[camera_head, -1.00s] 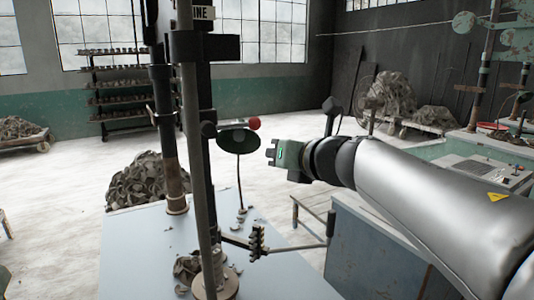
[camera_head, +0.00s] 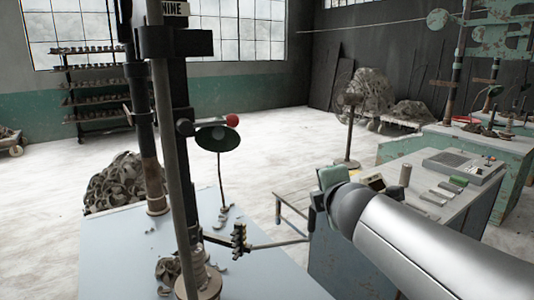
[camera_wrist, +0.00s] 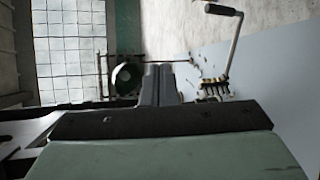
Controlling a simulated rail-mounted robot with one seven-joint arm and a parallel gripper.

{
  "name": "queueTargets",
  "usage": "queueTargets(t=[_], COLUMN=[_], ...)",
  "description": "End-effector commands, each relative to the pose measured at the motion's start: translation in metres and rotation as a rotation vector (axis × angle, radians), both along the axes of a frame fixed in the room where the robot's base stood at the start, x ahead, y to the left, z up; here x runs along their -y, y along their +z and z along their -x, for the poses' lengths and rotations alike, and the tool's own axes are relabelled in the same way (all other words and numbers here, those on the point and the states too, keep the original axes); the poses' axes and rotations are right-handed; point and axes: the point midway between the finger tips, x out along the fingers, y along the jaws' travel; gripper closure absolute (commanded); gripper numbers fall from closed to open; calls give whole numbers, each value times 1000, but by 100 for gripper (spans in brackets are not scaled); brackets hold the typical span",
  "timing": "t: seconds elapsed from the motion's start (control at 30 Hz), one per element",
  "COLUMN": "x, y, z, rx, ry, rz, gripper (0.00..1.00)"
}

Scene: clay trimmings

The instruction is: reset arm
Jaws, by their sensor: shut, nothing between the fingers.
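In the wrist view my gripper (camera_wrist: 160,72) shows two grey fingers side by side, shut with nothing between them. In the head view the end of my arm is at the right of centre, in front of the grey-blue bench, with its green hand housing showing.
A pale blue table (camera_head: 110,240) with a tall machine post, a dark green lamp (camera_head: 217,139) and clay trimmings stands left of my arm. A control box (camera_head: 463,167) and small blocks lie on the bench at right.

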Motion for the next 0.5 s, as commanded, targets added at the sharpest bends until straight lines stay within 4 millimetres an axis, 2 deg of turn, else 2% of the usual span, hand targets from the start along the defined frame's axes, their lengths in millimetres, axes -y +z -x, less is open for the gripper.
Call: queueTargets(t=[0.03, 0.1, 0.17, 0.2, 0.33, 0.4, 0.5], x=[21, 44, 57, 62, 63, 55, 41], y=[-31, -73, -110, -134, -197, -220, -240], z=[13, 36, 62, 81, 149, 182, 220], rx=[-88, -208, -312, -380, -591, -691, -802], ry=[-150, -359, -537, -653, -1011, -1176, -1358], rz=[-150, -348, -503, -598, -857, -959, -1057], gripper=[100, 100, 100, 100, 100, 100, 100])
